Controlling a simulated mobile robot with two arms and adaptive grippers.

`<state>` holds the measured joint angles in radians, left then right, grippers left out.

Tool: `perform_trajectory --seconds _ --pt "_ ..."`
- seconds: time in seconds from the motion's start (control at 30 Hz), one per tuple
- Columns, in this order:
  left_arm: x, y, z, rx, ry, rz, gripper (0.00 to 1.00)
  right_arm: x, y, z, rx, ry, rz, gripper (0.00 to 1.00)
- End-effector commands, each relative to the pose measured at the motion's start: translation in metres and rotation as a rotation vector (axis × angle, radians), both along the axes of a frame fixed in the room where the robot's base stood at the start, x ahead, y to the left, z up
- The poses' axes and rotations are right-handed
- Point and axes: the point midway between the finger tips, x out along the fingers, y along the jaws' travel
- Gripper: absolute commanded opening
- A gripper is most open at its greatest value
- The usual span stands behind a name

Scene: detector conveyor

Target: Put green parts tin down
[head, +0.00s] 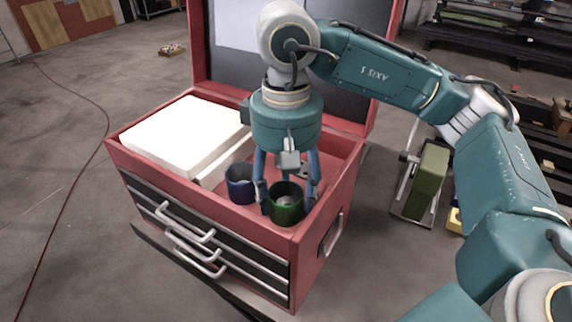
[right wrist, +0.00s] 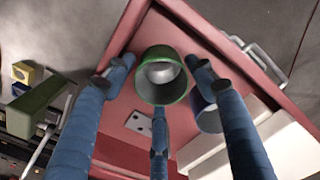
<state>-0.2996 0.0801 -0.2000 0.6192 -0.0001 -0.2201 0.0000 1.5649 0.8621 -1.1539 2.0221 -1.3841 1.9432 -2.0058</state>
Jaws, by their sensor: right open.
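The green parts tin (head: 286,209) stands upright in the open top of the red toolbox (head: 318,222), near its front right corner. It also shows in the right wrist view (right wrist: 162,90), with something pale inside. My right gripper (head: 288,197) points down over the tin. Its blue fingers are spread around the tin, and in the right wrist view (right wrist: 160,78) gaps show between the fingers and the tin wall. I cannot tell whether any finger touches it. My left gripper is not in view.
A dark blue tin (head: 240,188) stands close to the left of the green tin. A white box (head: 185,137) fills the left of the toolbox top. The raised lid (head: 200,50) stands behind. A green block (head: 428,178) on a stand is to the right.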

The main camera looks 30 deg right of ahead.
Motion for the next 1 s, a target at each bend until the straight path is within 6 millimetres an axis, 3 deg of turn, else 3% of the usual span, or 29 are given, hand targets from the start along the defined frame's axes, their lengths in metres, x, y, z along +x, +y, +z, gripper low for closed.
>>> perform_trajectory --seconds 0.13,0.53,0.7,1.0 --pt "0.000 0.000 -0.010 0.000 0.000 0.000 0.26 0.002 0.001 0.026 0.003 -0.008 0.001 0.55" --pt "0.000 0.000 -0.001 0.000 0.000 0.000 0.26 0.001 0.000 0.100 0.000 -0.006 -0.001 0.55" --pt "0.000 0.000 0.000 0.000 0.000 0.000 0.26 0.001 0.001 0.115 0.000 -0.004 0.002 0.55" --pt "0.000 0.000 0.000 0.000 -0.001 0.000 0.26 0.001 0.000 0.118 0.001 -0.002 0.002 0.55"
